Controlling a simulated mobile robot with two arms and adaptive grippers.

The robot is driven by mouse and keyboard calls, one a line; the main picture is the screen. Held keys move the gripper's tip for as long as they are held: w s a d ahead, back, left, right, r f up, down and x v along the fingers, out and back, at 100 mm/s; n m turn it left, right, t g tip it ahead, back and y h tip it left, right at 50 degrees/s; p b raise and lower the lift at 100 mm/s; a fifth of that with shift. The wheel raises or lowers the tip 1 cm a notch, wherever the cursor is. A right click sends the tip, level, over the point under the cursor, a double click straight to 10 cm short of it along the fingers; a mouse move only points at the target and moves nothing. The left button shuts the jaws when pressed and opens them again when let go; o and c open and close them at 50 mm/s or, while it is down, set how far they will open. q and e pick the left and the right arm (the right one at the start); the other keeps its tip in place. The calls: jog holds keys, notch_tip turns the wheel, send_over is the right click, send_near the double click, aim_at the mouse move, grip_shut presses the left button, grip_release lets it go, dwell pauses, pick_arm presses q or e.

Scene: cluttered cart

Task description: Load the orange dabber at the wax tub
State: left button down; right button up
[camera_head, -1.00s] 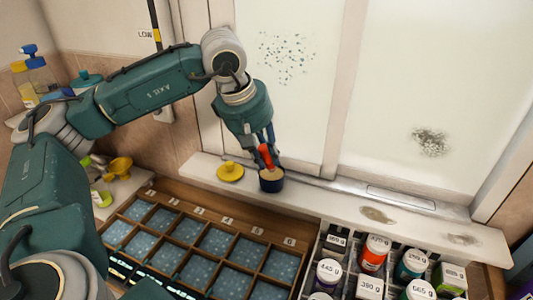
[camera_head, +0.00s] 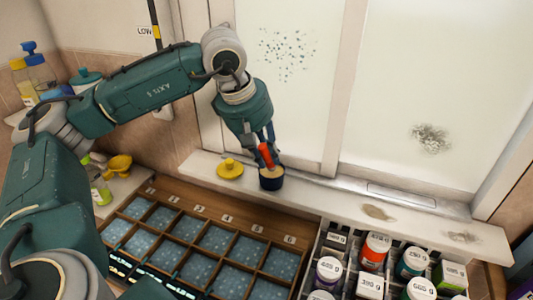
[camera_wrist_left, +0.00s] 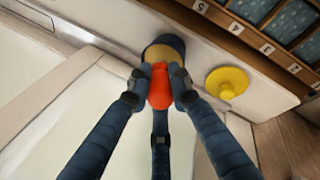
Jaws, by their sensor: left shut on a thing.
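The orange dabber (camera_head: 265,155) is held in my left gripper (camera_head: 264,150), over the open wax tub. The wrist view shows the dabber (camera_wrist_left: 160,86) between the fingers of my left gripper (camera_wrist_left: 160,88). The wax tub (camera_head: 271,183) is a small dark blue pot with pale wax, standing on the white sill. The wrist view also shows the tub (camera_wrist_left: 163,47), partly hidden behind the dabber. The dabber's lower end is at the tub's opening; I cannot tell how deep it reaches. My right gripper is not in view.
A yellow lid (camera_head: 230,171) lies on the sill just left of the tub. A wooden compartment tray (camera_head: 190,213) stands below the sill. A rack of labelled jars (camera_head: 366,262) is at the lower right. Dark smudges mark the sill (camera_head: 410,213) and the panes.

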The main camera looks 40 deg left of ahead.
pick_arm(q)
jog(key=shift+f+b, duration=0.35)
jog(key=shift+f, duration=0.05)
dwell(0.6)
jog(key=shift+s+f, duration=0.15)
dwell(0.9)
jog(key=shift+r+p, duration=0.35)
jog(key=shift+r, duration=0.4)
jog(key=shift+r+p, duration=1.85)
jog(key=shift+r, duration=1.05)
jog(key=shift+f, duration=0.1)
